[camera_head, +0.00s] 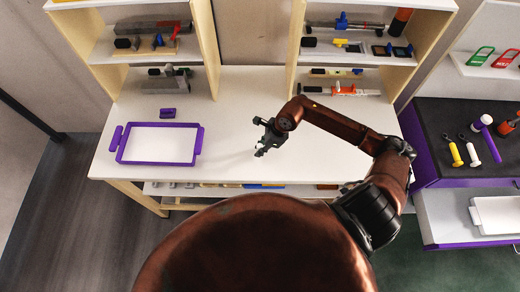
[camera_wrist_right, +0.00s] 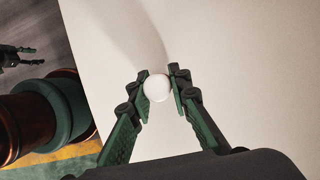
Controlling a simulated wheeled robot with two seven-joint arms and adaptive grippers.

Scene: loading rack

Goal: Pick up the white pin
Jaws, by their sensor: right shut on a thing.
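My right gripper (camera_head: 262,151) is over the front of the white table (camera_head: 240,110), to the right of the purple-framed tray. In the right wrist view its fingertips (camera_wrist_right: 158,90) are shut on a small white round thing (camera_wrist_right: 157,87), which looks like the white pin seen end-on. The rest of the pin is hidden, and in the head view I cannot make it out in the gripper. A dark gripper-like part, seemingly my left gripper (camera_wrist_right: 22,55), shows at the left edge of the wrist view. It is too small to judge.
A purple-framed tray (camera_head: 120,158) and a small purple block (camera_head: 168,113) lie on the table's left. Shelves (camera_head: 340,60) with tools stand behind. The table's middle is clear.

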